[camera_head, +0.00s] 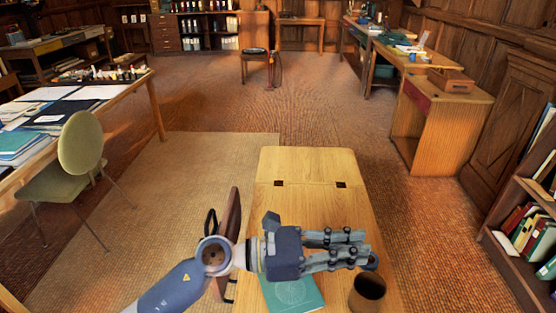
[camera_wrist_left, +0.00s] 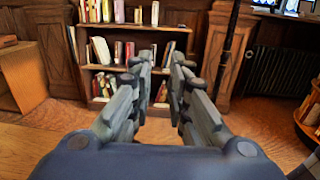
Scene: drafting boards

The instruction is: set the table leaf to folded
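A light wooden table (camera_head: 335,215) stretches away in front of me in the head view. Its leaf (camera_head: 307,163) is the far end section, beyond a seam with two dark hinges. The leaf looks level with the tabletop, lying flat outward. My left gripper (camera_head: 364,250) is above the near part of the table, pointing right, short of the leaf. Its fingers are apart with nothing between them, as the left wrist view (camera_wrist_left: 161,75) also shows. The leaf is not in the left wrist view. My right gripper is not in view.
A teal book (camera_head: 294,292) and a dark brown cup (camera_head: 368,292) are on the near tabletop. A brown chair (camera_head: 231,215) stands at the table's left side. A bookshelf (camera_head: 528,225) is at right. Floor beyond the leaf is clear.

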